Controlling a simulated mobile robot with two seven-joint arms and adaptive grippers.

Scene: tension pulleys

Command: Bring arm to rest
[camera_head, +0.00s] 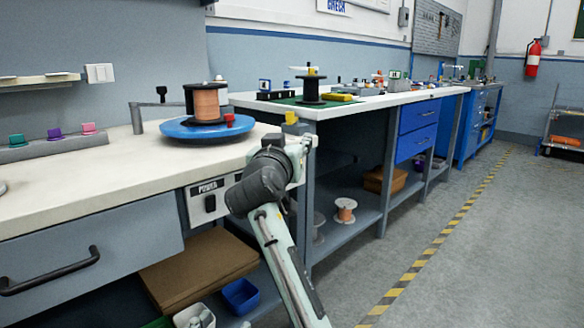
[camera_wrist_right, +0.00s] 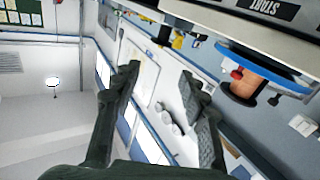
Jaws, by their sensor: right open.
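My right arm (camera_head: 275,235) reaches up in the head view to the front corner of the near bench, with its wrist end beside the bench edge. My right gripper (camera_wrist_right: 160,84) shows in the right wrist view with its two dark fingers apart and nothing between them. Its fingertips are not clear in the head view. A spool of copper-coloured wire (camera_head: 207,105) stands on a blue round plate (camera_head: 180,131) on the bench, apart from the gripper. The spool also shows sideways in the right wrist view (camera_wrist_right: 245,88). My left gripper is not in view.
The near bench (camera_head: 90,178) has a drawer (camera_head: 90,255) and a POWER panel (camera_head: 208,201) at its front. A second bench (camera_head: 375,98) stands behind, with a black spool (camera_head: 311,88). A loose spool (camera_head: 345,210) sits on its lower shelf. The floor (camera_head: 480,240) at right is clear.

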